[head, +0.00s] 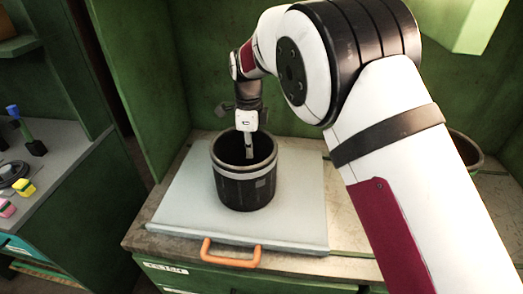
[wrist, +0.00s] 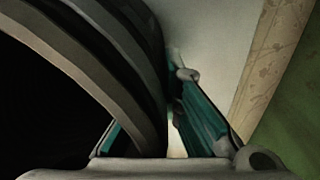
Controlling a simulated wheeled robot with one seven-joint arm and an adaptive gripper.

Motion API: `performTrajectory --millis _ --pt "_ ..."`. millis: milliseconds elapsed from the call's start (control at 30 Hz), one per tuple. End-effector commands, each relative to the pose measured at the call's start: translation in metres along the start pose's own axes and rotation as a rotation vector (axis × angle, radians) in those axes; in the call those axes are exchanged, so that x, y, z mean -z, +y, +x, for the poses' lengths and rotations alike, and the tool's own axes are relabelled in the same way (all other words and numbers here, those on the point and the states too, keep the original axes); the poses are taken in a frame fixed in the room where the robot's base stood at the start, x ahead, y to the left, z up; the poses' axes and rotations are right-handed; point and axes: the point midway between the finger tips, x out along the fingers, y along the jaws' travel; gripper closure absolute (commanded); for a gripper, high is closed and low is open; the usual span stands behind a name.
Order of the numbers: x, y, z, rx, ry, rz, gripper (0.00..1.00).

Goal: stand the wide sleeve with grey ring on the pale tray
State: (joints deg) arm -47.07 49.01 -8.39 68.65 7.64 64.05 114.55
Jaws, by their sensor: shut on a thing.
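The wide black sleeve with a grey ring (head: 229,173) is upright over the middle of the pale tray (head: 180,205) in the head view. I cannot tell whether its base touches the tray. My gripper (head: 249,153) reaches down at the sleeve's far rim, with one finger inside the opening. In the wrist view, my gripper (wrist: 172,120) is shut on the sleeve's wall, and the sleeve (wrist: 130,60) fills the left side. The tray (wrist: 222,40) shows pale beyond the fingers. The sleeve hides part of the far finger.
Green walls (head: 150,70) stand behind and left. A dark round container (head: 466,150) is partly hidden behind my arm. A side shelf (head: 60,160) at left holds small items.

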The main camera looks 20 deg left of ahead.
Motion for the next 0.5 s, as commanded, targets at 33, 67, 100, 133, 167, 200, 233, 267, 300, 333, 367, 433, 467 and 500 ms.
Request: performTrajectory --millis 33,67,100,133,167,200,233,267,300,333,367,433,467,500 --pt "-0.0034 0.0 -0.0001 0.002 -0.002 -0.002 1.0" --pt "-0.0038 0.0003 -0.0004 0.002 -0.002 -0.002 1.0" --pt "-0.0038 0.0005 -0.0009 0.002 -0.003 -0.001 1.0" --pt "-0.0036 0.0006 -0.0012 0.002 -0.003 -0.001 1.0" --pt "-0.0035 0.0006 -0.0013 0.002 -0.003 -0.001 1.0" --pt "-0.0034 0.0006 -0.0014 0.002 -0.003 -0.001 1.0" --pt "-0.0033 0.0006 -0.0014 0.002 -0.003 -0.001 1.0" --pt "-0.0032 0.0006 -0.0012 0.002 -0.002 -0.001 1.0" --pt "-0.0031 0.0006 -0.0006 0.002 -0.002 0.0 1.0" --pt "-0.003 0.0006 0.0002 0.002 -0.002 0.0 1.0" --pt "-0.003 0.0006 0.001 0.001 -0.002 0.0 1.0" --pt "-0.0027 0.0007 0.0028 0.0 -0.001 0.0 0.87" --pt "-0.0027 0.0008 0.0027 0.0 -0.001 0.0 0.8" --pt "-0.0026 0.0008 0.0027 0.0 -0.001 0.0 0.73"
